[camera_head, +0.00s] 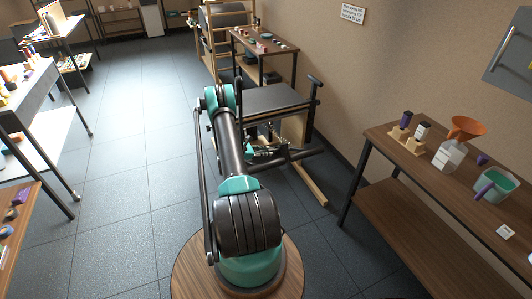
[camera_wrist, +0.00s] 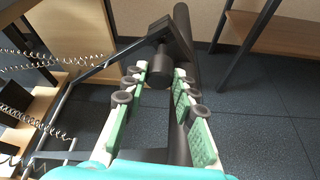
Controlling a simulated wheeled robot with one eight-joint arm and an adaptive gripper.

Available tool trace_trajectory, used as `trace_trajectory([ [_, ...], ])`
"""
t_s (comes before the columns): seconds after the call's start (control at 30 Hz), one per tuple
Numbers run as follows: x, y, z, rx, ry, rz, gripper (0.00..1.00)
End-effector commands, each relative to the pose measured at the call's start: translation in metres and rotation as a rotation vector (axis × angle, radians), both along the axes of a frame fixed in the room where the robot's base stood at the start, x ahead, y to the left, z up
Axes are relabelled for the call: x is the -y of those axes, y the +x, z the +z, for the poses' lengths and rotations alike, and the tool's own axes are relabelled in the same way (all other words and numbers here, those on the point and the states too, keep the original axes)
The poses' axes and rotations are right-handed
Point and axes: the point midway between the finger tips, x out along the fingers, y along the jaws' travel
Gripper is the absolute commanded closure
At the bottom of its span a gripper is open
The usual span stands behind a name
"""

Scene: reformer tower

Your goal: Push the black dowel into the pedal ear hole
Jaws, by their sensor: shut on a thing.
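In the wrist view my gripper (camera_wrist: 161,73) has its green-padded fingers on both sides of a short black dowel (camera_wrist: 160,76). The dowel is between the fingertips, with its far end against or just below a dark angled bracket (camera_wrist: 160,30), which looks like the pedal ear. I cannot see the hole or how deep the dowel sits in it. A long dark padded bar (camera_wrist: 182,50) runs behind the bracket and passes under the right finger. In the head view my gripper (camera_head: 260,150) is small and partly hidden beside the reformer tower's dark bar (camera_head: 297,155).
The reformer's black bed (camera_head: 273,98) and wooden frame stand behind the gripper. Coil springs (camera_wrist: 45,130) and a thin metal rod lie left of the fingers. A wooden table (camera_head: 440,185) with a funnel and bottle stands right. Open floor (camera_head: 130,180) lies left.

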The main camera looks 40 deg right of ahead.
Motion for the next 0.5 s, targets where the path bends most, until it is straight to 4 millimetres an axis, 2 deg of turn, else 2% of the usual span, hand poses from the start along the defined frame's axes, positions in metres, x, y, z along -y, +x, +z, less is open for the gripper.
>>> trace_trajectory([
  [0.5, 0.0068, -0.0015, 0.0000, 0.000, 0.000, 0.000, 1.00],
])
